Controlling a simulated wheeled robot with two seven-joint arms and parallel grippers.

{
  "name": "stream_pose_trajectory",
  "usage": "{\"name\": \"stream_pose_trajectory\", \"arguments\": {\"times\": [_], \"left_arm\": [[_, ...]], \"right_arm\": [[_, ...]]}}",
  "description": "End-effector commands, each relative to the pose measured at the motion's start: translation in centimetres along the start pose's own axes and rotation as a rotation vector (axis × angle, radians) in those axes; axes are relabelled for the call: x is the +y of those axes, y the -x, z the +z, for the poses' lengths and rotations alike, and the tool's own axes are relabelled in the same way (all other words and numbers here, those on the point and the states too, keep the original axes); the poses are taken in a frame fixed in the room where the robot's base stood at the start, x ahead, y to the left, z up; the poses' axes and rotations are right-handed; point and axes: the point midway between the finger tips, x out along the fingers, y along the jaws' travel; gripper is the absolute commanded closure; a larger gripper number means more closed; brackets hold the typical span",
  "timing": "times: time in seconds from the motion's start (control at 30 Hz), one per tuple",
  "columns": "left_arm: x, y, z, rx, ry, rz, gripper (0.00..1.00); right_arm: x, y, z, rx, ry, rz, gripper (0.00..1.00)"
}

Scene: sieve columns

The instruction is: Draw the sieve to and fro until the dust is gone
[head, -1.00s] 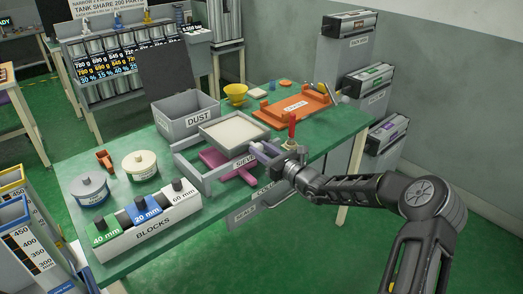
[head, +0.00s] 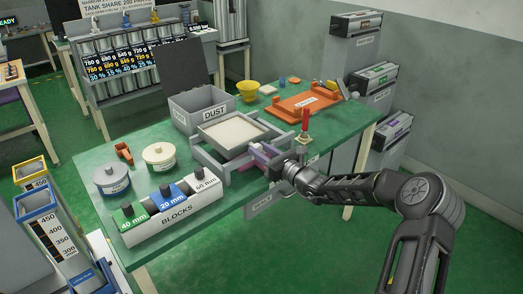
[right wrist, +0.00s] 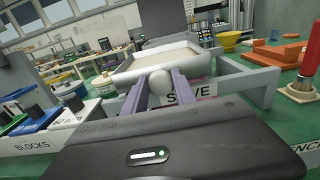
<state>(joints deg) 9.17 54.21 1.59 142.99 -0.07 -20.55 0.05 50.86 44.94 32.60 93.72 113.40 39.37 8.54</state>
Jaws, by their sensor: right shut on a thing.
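The sieve (head: 232,133) is a square grey tray with a pale layer inside, set between grey rails on the green table. It also shows in the right wrist view (right wrist: 140,68), ahead of my fingers, with a SIEVE label (right wrist: 190,92) on the near rail. My right gripper (head: 262,153) is at the sieve's near right side. In the right wrist view its two purple fingers (right wrist: 160,88) are shut on a pale round knob (right wrist: 160,81). How the knob joins the sieve is partly hidden. Whether the pale layer is dust I cannot tell. My left gripper is out of view.
A grey DUST box (head: 212,112) stands behind the sieve. A BLOCKS rack (head: 176,213) and two round tins (head: 112,178) are on the left. A red-handled post (head: 305,122) stands close right of my gripper, with an orange tray (head: 303,103) behind.

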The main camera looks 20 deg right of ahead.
Motion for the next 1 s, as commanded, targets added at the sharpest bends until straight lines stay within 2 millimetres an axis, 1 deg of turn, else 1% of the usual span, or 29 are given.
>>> {"name": "stream_pose_trajectory", "arguments": {"times": [0.27, 0.3, 0.53, 0.83, 0.93, 1.0], "left_arm": [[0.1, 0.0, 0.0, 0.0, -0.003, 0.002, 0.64], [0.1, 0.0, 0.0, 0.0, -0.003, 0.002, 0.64], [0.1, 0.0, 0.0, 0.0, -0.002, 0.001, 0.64], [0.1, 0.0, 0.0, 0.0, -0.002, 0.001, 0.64], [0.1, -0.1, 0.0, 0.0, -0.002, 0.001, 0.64], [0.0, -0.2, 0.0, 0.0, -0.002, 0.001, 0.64]], "right_arm": [[-0.1, 0.0, 0.2, -0.004, 0.002, -0.002, 1.0], [-0.1, 0.0, 0.2, -0.004, 0.002, -0.002, 0.67], [-0.1, 0.0, 0.2, -0.004, 0.002, -0.002, 0.48], [-0.1, 0.1, 0.2, -0.004, 0.002, -0.002, 0.48], [-0.1, 0.8, 0.2, -0.004, 0.003, -0.001, 0.48], [-0.2, 1.6, 0.2, -0.003, 0.003, -0.002, 0.48]]}}
